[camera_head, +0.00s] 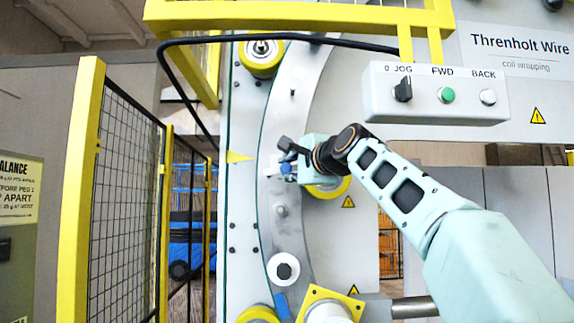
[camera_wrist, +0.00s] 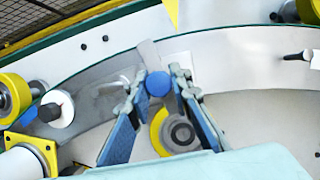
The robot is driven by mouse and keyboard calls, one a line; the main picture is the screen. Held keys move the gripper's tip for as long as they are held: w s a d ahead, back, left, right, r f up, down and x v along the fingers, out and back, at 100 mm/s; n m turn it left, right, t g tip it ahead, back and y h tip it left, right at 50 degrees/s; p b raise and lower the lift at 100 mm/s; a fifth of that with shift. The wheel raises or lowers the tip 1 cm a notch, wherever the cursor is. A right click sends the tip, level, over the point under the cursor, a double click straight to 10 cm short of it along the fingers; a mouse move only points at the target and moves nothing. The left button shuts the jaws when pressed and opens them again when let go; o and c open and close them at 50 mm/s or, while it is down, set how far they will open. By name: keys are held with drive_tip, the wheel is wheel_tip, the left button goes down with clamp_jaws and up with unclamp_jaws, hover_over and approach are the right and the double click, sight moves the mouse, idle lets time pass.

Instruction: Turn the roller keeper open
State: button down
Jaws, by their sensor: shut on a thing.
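In the wrist view, what looks like the roller keeper is a short grey bar with a round blue knob (camera_wrist: 158,84), lying across the curved grey ring. My gripper (camera_wrist: 157,88) has its two blue-padded fingers closed on either side of the knob. In the head view my gripper (camera_head: 288,160) is at the left side of the ring (camera_head: 272,130), and its fingers and wrist hide most of the keeper. A yellow roller (camera_wrist: 160,133) with a grey hub shows between and behind the fingers.
A yellow roller (camera_head: 262,58) sits above, and a white disc with a dark centre (camera_head: 283,270) below on the ring. A control box (camera_head: 435,93) hangs at upper right, above my arm. A yellow mesh fence (camera_head: 125,190) stands left. A yellow-flanged part (camera_head: 312,297) is below.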

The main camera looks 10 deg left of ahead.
drive_tip(key=shift+s+r+n, duration=0.1)
drive_tip(key=shift+r+n, duration=0.2)
drive_tip(key=shift+r, duration=0.25)
drive_tip(key=c, duration=2.2)
unclamp_jaws()
drive_tip(key=o, duration=0.5)
drive_tip(key=shift+f, duration=0.15)
drive_tip(key=shift+c, duration=0.2)
drive_tip(key=shift+f, duration=0.1)
drive_tip(key=shift+f, duration=0.1)
drive_tip(key=v, duration=0.7)
drive_tip(key=shift+s, duration=0.15)
drive_tip(key=shift+d, duration=0.1)
